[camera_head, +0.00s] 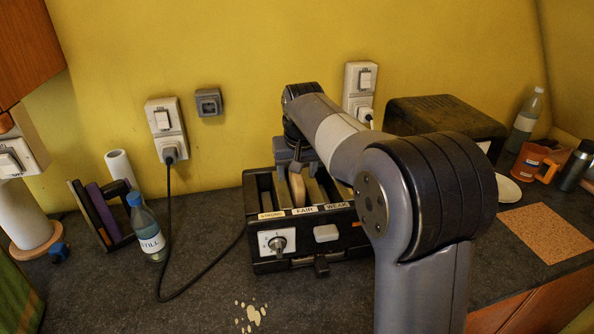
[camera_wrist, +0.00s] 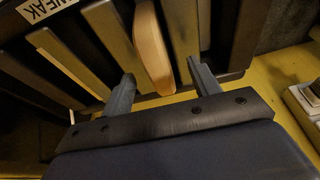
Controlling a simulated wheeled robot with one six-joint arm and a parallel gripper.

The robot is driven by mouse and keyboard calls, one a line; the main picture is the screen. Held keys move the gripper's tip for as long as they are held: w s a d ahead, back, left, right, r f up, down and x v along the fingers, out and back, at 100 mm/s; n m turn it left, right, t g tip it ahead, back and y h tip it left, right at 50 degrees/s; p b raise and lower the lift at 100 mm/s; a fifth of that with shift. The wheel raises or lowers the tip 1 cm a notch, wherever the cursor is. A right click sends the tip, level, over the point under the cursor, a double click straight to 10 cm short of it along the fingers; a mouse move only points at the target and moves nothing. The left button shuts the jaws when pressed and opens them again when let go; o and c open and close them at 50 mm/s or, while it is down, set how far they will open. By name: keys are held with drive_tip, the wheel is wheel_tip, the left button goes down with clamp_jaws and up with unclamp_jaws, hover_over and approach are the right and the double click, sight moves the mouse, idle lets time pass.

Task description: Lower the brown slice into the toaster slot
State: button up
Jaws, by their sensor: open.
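The black toaster (camera_head: 352,240) stands on the counter against the wall, with several slots and labels STRONG, FAIR and WEAK along its front edge. A light brown slice (camera_head: 297,190) stands on edge in a slot near the FAIR label, its upper edge showing; its lower part is hidden in the toaster. In the wrist view the slice (camera_wrist: 152,45) lies between the two fingers of my gripper (camera_wrist: 163,88), with gaps on both sides. My gripper is open, at the back end of the slice, and also shows in the head view (camera_head: 296,165).
A water bottle (camera_head: 147,228) and a small book rack (camera_head: 102,215) stand left of the toaster. A black box (camera_head: 445,120), an orange mug (camera_head: 533,162) and a cork mat (camera_head: 548,232) are to the right. A power cord (camera_head: 170,240) crosses the counter.

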drive_tip(key=shift+r, duration=0.1)
drive_tip(key=shift+p+v, duration=1.65)
drive_tip(key=shift+v, duration=0.5)
drive_tip(key=v, duration=1)
drive_tip(key=shift+s+r+b, duration=0.15)
drive_tip(key=shift+r+b, duration=0.2)
drive_tip(key=shift+b, duration=0.05)
drive_tip(key=shift+f, duration=0.1)
drive_tip(key=x, duration=1.1)
drive_tip(key=shift+f, duration=0.2)
drive_tip(key=shift+r, duration=0.15)
